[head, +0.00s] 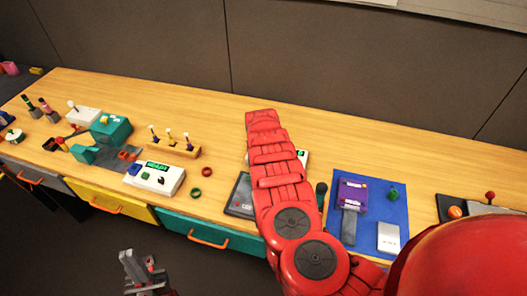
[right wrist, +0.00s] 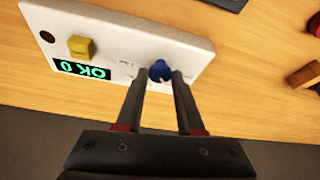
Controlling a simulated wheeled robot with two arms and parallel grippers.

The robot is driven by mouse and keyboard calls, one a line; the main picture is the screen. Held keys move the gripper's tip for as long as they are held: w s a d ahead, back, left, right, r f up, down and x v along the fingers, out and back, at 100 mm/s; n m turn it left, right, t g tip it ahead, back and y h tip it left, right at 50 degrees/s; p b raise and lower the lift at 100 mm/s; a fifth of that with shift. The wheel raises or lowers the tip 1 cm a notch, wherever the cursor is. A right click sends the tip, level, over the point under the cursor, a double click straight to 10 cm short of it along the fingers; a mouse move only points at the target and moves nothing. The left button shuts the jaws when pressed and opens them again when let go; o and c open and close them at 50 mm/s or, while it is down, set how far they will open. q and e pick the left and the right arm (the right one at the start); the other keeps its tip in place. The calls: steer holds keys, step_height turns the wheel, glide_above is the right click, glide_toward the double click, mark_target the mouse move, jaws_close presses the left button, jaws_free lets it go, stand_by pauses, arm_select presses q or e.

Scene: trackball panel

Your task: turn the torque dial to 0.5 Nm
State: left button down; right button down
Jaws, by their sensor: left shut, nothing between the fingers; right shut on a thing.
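In the right wrist view a white panel (right wrist: 120,35) carries a green-lit display (right wrist: 82,69), a yellow knob (right wrist: 81,47) and a blue dial (right wrist: 160,70). My right gripper (right wrist: 162,76) is shut on the blue dial, one finger on each side. The dial's small labels are too blurred to read. In the head view my red right arm hides most of this panel; a bit of it shows with green lettering (head: 302,157). My left gripper (head: 142,268) is shut and empty, low in front of the drawers.
Another white box (head: 155,180) with a green display stands to the left, with red and green rings (head: 195,192) beside it. A blue mat (head: 377,188) with a purple box lies right of my arm. A stand with several pegs (head: 173,149) is behind.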

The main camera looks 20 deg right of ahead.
steer(key=shift+m+b, duration=0.45)
steer(key=shift+m, duration=0.25)
steer(key=c, duration=0.5)
jaws_free()
